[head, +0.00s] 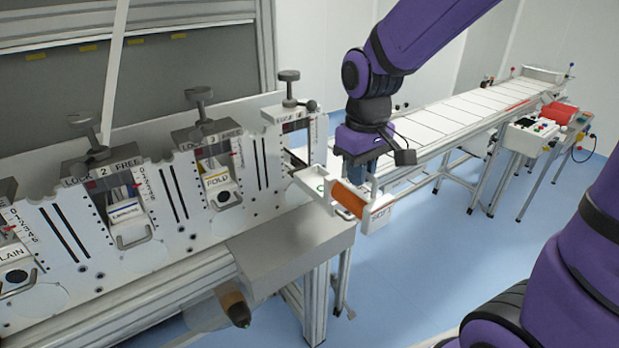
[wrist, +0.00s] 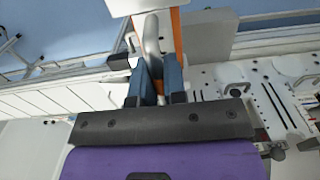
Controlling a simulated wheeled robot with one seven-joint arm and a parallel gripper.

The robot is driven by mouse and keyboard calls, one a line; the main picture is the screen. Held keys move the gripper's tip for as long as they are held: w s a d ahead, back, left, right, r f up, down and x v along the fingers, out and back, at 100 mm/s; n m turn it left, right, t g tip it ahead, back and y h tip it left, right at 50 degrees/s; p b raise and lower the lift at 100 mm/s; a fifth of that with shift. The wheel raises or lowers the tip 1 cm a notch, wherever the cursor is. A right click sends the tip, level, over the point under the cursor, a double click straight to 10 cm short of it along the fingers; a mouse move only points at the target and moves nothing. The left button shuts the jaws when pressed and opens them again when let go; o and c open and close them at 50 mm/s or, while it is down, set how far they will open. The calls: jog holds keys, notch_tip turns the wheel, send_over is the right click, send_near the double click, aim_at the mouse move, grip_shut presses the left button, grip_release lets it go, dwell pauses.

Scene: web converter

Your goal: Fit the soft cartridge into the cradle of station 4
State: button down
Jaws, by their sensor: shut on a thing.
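The soft cartridge has an orange roller (head: 349,199) and a white end face lettered SOFT (head: 378,216). My gripper (head: 362,178) is shut on it from above and holds it in the air. In the wrist view, my gripper's blue fingers (wrist: 157,82) close on a grey handle, with the cartridge's orange part (wrist: 177,32) behind it. Station 4 (head: 298,125) is the rightmost opening in the white panel, just left of the cartridge. A white piece with a green mark (head: 318,184) lies between them; I cannot tell whether it belongs to cartridge or cradle. Station 4's cradle interior is mostly hidden.
Station 3 holds the FOLD cartridge (head: 222,190), and station 2 holds another labelled cartridge (head: 126,216). The PLAIN cartridge (head: 15,270) sits at far left. A grey bench block (head: 290,240) projects below station 4. A conveyor (head: 455,115) runs behind my gripper.

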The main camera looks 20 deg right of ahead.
jog(key=shift+w+a+f, duration=0.2)
jog(key=shift+w+f, duration=0.65)
jog(key=shift+w, duration=1.8)
jog(key=shift+w+a+f, duration=0.2)
jog(key=shift+w+f, duration=0.6)
jog(key=shift+w, duration=1.8)
jog(key=shift+w+a+f, duration=0.2)
jog(key=shift+w+f, duration=0.65)
jog(key=shift+w, duration=1.8)
jog(key=shift+f, duration=0.15)
jog(key=c, duration=1.2)
grip_release()
